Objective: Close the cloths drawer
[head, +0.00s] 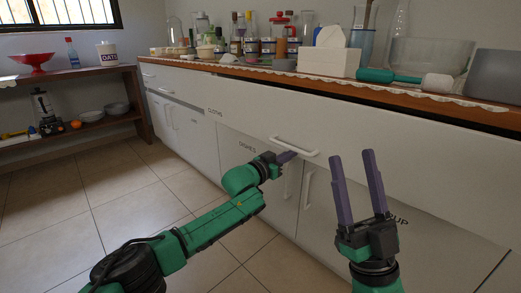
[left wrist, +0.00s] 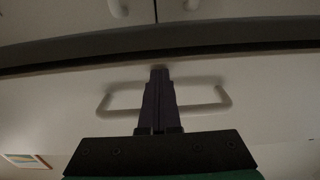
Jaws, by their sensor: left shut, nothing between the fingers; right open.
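The white cloths drawer (head: 245,110) is the wide front under the counter top, with "CLOTHS" lettered at its left end. A dark gap shows above its right part, under the counter edge; how far it stands out is hard to tell. Its white bar handle (head: 295,146) also shows in the left wrist view (left wrist: 222,98). My left gripper (head: 289,156) is shut and empty, with its fingertips at the handle. In the left wrist view, the fingers (left wrist: 160,75) cross the handle's middle; contact cannot be told. My right gripper (head: 352,155) is open and empty, in front of the drawer's right part.
Cabinet doors with upright handles (head: 307,188) lie below the drawer. The counter above holds a tissue box (head: 329,62), a green-handled tool (head: 388,76), a glass bowl (head: 430,57) and several bottles. A wooden shelf (head: 75,72) stands far left. The tiled floor (head: 110,205) is clear.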

